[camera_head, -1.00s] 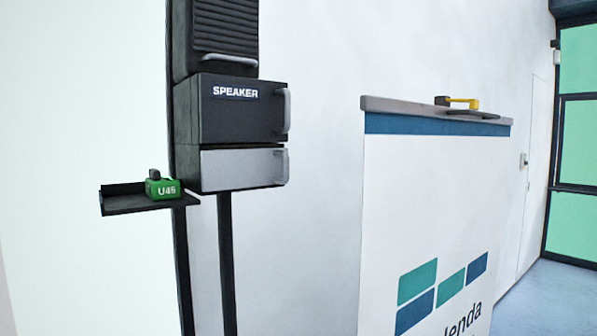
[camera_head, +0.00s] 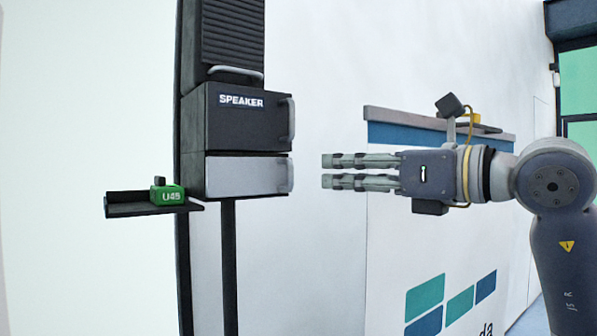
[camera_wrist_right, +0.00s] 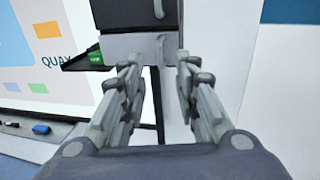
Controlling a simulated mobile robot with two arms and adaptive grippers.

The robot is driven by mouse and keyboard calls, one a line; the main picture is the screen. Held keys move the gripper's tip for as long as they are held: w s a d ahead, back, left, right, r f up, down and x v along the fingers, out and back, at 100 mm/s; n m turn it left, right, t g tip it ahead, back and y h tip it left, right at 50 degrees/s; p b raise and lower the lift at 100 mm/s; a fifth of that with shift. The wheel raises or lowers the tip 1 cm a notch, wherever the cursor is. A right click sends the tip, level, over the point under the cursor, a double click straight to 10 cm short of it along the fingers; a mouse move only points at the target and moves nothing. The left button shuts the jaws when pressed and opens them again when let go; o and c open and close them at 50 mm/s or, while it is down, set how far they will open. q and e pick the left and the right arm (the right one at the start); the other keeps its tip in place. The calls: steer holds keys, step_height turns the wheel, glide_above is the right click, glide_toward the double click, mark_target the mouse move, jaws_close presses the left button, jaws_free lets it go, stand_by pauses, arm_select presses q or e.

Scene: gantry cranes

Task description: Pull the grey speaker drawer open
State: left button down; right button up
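The grey drawer (camera_head: 240,175) sits shut, as far as I can see, under a dark box (camera_head: 240,125) labelled SPEAKER. Its upright handle (camera_head: 287,175) is at the right end of its front. My right gripper (camera_head: 325,170) is right of the handle at about the same height, pointing at it, with a clear gap between. In the right wrist view my right gripper (camera_wrist_right: 161,75) has its fingers spread and nothing between them. The drawer (camera_wrist_right: 122,46) shows beyond the fingers, its handle about midway between them. My left gripper is not in view.
A black shelf (camera_head: 125,209) with a green U45 block (camera_head: 168,195) juts out left below the drawer. A white counter (camera_head: 395,220) with a grey top stands behind my right arm. The space between fingertips and handle is free.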

mark_target(292, 169)
steer(key=p+x, duration=0.3)
steer(key=x, duration=0.6)
steer(key=shift+a+r, duration=0.1)
steer(key=shift+w+a, duration=0.3)
jaws_close()
